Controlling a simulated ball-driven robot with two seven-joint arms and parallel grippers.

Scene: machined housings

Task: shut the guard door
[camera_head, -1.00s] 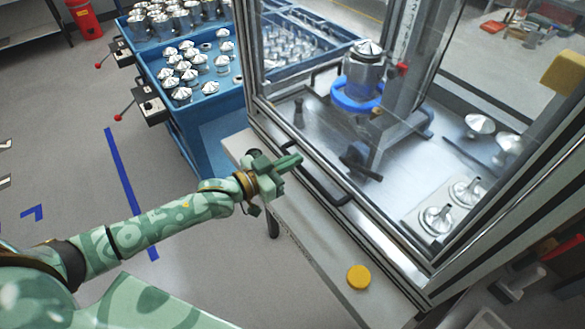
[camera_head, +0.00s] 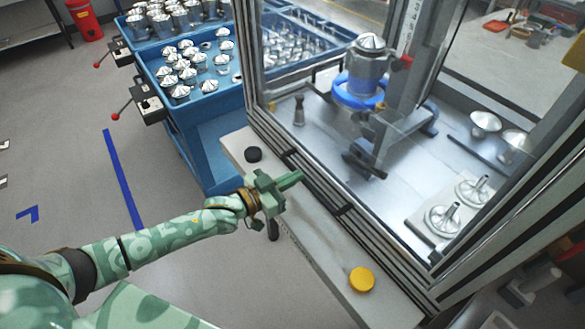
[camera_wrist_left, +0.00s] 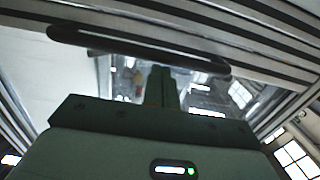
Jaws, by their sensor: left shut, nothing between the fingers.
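The guard door (camera_head: 384,240) is the clear pane with a striped metal frame on the near side of the machine enclosure. Its lower rail is low, close to the pale sill; I cannot tell if a gap is left. The black bar handle (camera_head: 342,209) is partly hidden by my left gripper (camera_head: 299,177). The gripper is shut and empty, its fingers at the handle; I cannot tell if they touch. In the left wrist view the handle (camera_wrist_left: 222,69) crosses just beyond my shut fingertips (camera_wrist_left: 162,74). My right gripper is not in view.
The sill carries a yellow button (camera_head: 361,280) and a black button (camera_head: 253,154). Inside the enclosure are a blue-ringed fixture (camera_head: 358,88) and several metal parts. A blue cart (camera_head: 205,125) with trays of parts stands to the left. Grey floor is open at the left.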

